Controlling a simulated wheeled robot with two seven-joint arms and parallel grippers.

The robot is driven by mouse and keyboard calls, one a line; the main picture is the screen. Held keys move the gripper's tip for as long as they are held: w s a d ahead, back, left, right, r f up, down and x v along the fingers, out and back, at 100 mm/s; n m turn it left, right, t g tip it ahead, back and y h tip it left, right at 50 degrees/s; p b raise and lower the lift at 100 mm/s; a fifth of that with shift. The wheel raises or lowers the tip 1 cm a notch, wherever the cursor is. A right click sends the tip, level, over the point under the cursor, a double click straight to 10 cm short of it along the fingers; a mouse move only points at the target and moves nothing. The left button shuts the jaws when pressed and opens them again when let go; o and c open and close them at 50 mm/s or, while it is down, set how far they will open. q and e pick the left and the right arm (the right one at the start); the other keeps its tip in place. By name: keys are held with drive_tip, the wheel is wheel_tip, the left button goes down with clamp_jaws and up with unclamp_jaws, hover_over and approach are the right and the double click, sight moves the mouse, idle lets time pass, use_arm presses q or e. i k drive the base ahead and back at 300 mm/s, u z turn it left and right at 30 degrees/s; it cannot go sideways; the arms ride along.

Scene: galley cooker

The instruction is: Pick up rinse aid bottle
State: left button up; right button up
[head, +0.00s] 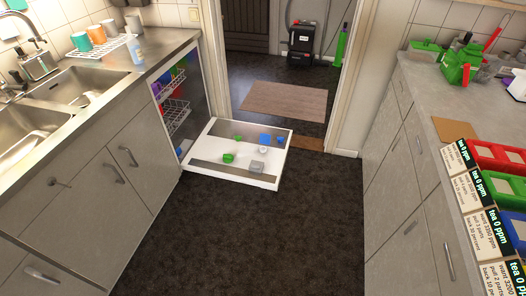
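A small pale bottle with a bluish body (137,52) stands upright on the left counter, near its right edge and beside the drying rack. It may be the rinse aid bottle; its label is too small to read. Neither of my grippers is in view, and nothing is seen being held.
The dishwasher door (205,178) is folded down over the floor, with several small green, blue and grey items on it. A rack (110,45) with cups stands by the sink (65,88). Colored bins (497,157) line the right counter. The dark floor between the cabinets is clear.

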sight(133, 44)
drive_tip(key=z, duration=0.55)
drive_tip(key=i, duration=1.55)
drive_tip(key=u, duration=0.45)
